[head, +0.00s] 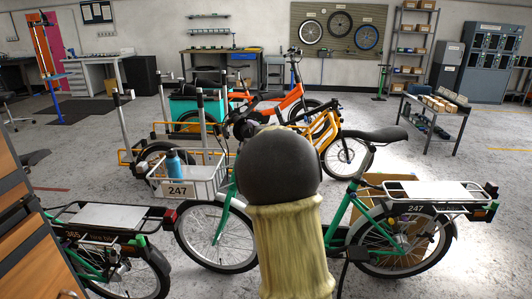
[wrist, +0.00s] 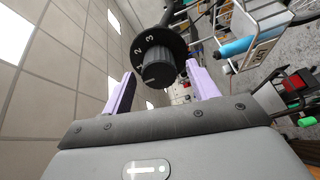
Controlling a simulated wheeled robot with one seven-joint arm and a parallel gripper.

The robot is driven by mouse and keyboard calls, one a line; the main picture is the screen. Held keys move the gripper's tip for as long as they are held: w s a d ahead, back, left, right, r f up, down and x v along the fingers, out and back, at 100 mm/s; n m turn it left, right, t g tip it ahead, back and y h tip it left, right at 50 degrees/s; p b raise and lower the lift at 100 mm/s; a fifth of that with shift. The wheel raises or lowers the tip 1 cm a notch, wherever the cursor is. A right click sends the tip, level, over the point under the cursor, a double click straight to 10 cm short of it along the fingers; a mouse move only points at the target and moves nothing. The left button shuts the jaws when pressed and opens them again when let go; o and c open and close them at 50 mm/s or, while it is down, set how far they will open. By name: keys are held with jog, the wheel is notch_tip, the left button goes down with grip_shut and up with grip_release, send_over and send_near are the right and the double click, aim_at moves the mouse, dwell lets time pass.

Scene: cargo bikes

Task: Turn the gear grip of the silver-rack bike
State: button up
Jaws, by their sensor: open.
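The silver-rack bike (head: 343,211) is green, marked 247, with a silver rear rack (head: 430,193) and a white front basket (head: 186,178). My gripper (wrist: 161,72) is open, with one lavender finger on each side of the grip's end. Gaps show on both sides, so neither finger visibly touches it. In the head view the grip and my gripper are hidden, and most of the handlebar is covered.
A blue bottle (head: 174,162) stands in the basket; it also shows in the wrist view (wrist: 240,46). A green bike with a dark rack (head: 108,221) is at left front. An orange bike (head: 293,98) stands behind. Open floor lies at right.

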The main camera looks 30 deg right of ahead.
jog(key=s+a, duration=0.1)
jog(key=s, duration=1.2)
jog(key=shift+s+a+r+b, duration=0.25)
jog(key=shift+s+b, duration=0.05)
jog(key=shift+s, duration=0.05)
jog(key=s+a+f+m+g, duration=0.3)
jog(key=a+f+m+g, duration=0.15)
jog(key=f, duration=0.35)
jog(key=s+a+f+m+g, duration=0.3)
jog(key=a+f+m+g, duration=0.15)
jog(key=f, duration=0.35)
jog(key=s+a+f+m+g+y, duration=0.1)
jog(key=s+a+f+m+g, duration=0.3)
jog(key=s, duration=0.3)
jog(key=s+a+f+m+g+y, duration=0.1)
jog(key=s+a+f+m+g, duration=0.1)
jog(key=s+a+f, duration=0.4)
jog(key=w+p+v, duration=0.2)
jog(key=p+v, duration=1)
jog(key=w+r+p+v, duration=0.1)
jog(key=w+p+v, duration=0.2)
jog(key=p+v, duration=0.9)
jog(key=shift+s+r, duration=0.2)
jog(key=shift+r, duration=0.45)
jog(key=shift+c, duration=0.2)
